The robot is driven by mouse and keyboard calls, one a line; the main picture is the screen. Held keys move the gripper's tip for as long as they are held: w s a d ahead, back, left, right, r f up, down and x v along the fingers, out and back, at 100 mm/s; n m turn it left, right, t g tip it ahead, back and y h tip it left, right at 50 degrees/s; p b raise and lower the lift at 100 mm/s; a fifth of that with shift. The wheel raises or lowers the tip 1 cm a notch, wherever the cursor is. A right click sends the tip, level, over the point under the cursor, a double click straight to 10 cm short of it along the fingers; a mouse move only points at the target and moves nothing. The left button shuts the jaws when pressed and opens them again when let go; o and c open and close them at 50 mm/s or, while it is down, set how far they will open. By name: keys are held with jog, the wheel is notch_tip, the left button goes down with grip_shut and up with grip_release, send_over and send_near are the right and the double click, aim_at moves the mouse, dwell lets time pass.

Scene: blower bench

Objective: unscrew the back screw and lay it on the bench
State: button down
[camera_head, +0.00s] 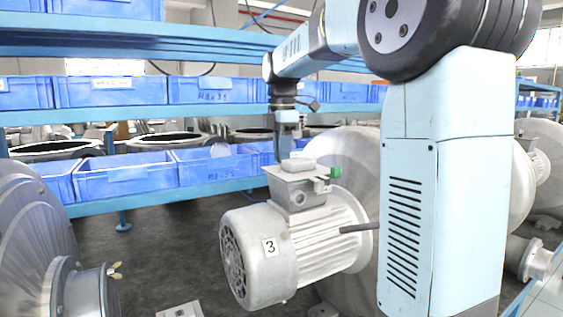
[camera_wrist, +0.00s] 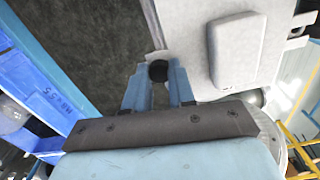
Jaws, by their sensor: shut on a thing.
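A grey motor (camera_head: 300,240) marked 3 has a terminal box (camera_head: 297,190) on top. Its raised lid panel (camera_wrist: 238,50) fills the right part of the wrist view. My gripper (camera_head: 283,154) points down at the back edge of the box in the head view. In the wrist view its two blue fingers (camera_wrist: 158,84) are shut around a dark round screw head (camera_wrist: 158,70) at the edge of the box. The screw's shank is hidden, and I cannot tell whether it is still in its hole. The screw is not discernible in the head view.
A blue rack with blue bins (camera_head: 125,175) stands behind and to the left. Another grey machine (camera_head: 85,290) is at the lower left. Dark floor (camera_head: 150,240) is open between.

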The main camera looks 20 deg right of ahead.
jog(key=n, duration=0.8)
jog(key=c, duration=1.2)
grip_release()
